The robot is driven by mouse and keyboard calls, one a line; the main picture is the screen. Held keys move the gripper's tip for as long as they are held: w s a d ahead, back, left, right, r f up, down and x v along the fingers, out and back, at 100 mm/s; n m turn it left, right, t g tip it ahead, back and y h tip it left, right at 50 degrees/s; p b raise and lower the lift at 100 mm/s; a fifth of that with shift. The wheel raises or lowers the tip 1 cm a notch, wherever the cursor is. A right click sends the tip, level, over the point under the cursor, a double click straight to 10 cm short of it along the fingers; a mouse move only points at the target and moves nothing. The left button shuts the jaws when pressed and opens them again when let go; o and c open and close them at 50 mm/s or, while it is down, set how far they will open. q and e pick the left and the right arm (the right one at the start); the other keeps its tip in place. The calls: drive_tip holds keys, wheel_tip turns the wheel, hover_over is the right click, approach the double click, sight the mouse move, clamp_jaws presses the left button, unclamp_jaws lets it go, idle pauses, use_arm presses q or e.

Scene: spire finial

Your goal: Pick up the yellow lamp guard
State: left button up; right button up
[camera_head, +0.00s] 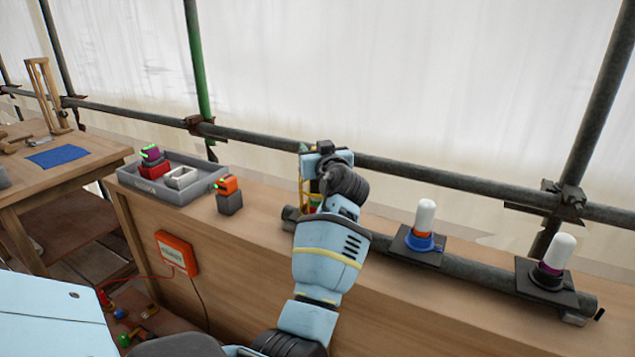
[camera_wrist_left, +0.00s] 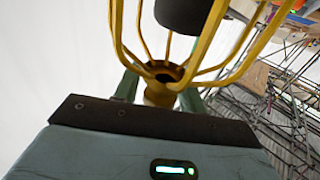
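The yellow lamp guard (camera_wrist_left: 205,45) is a cage of thin curved bars meeting at a short neck. It fills the upper part of the left wrist view, and a dark cylinder (camera_wrist_left: 183,14) shows among its bars. In the head view only a few yellow bars (camera_head: 304,190) show, beside my left gripper (camera_head: 318,172) and largely hidden by my wrist. In the left wrist view the fingers of my left gripper (camera_wrist_left: 160,92) stand on both sides of the guard's neck. I cannot tell if they press on it. My right gripper is not in view.
Two white lamps, one with a blue-orange base (camera_head: 424,220) and one with a purple base (camera_head: 553,255), stand right along a dark pipe (camera_head: 470,268). A grey tray (camera_head: 150,190) and an orange-topped block (camera_head: 229,195) are left. Scaffold rails (camera_head: 400,172) run behind the bench.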

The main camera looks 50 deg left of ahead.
use_arm(q)
clamp_jaws()
